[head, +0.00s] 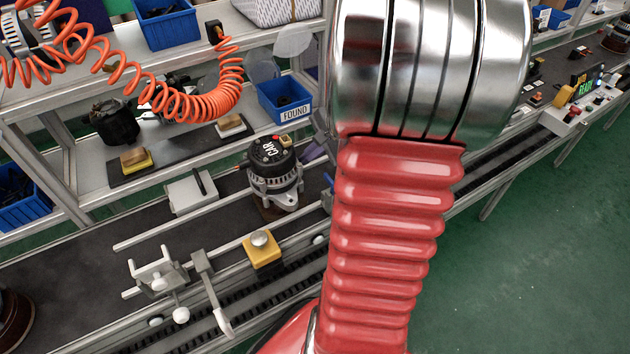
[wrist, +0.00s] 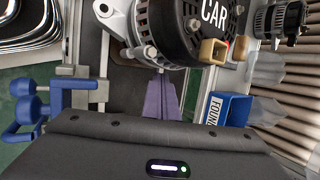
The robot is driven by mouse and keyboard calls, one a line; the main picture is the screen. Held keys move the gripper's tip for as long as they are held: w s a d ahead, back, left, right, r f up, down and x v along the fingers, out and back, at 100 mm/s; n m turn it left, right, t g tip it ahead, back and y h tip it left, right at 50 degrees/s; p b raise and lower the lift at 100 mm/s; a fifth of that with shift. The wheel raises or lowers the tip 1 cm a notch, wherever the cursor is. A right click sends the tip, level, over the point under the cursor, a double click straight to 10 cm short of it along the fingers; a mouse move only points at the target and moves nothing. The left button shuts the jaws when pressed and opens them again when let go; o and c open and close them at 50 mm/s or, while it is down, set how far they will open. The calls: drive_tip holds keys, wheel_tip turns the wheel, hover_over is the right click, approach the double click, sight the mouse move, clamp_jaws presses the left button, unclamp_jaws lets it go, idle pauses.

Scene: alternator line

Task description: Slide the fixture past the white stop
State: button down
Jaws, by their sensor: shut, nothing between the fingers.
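The alternator (head: 274,170), black-capped and marked CAR, stands upright on a brown fixture base (head: 270,212) on the line, mostly hidden beneath it. In the wrist view the alternator (wrist: 185,25) fills the top. My gripper (wrist: 160,78) has purple-grey fingers, shut and empty, with tips close to the alternator's lower edge; I cannot tell whether they touch. In the head view a bit of purple shows just right of the alternator; my arm hides the rest. A white block with a dark upright bar (head: 190,194) stands left of the alternator. A white lever (head: 212,295) stands nearer, at the rail.
A yellow block with a round knob (head: 262,250) sits on the near rail. A pale bracket (head: 158,272) is further left. Blue clamp parts (wrist: 28,112) lie left of my fingers. A blue FOUND bin (head: 285,100) is on the shelf behind.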

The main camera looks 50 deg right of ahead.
drive_tip(key=w+a, duration=0.2)
drive_tip(key=a, duration=0.6)
drive_tip(key=w+a, duration=0.2)
drive_tip(key=a, duration=0.5)
drive_tip(key=shift+w+a, duration=0.3)
drive_tip(key=shift+a, duration=0.05)
idle(1.9)
drive_tip(key=v, duration=0.8)
idle(0.5)
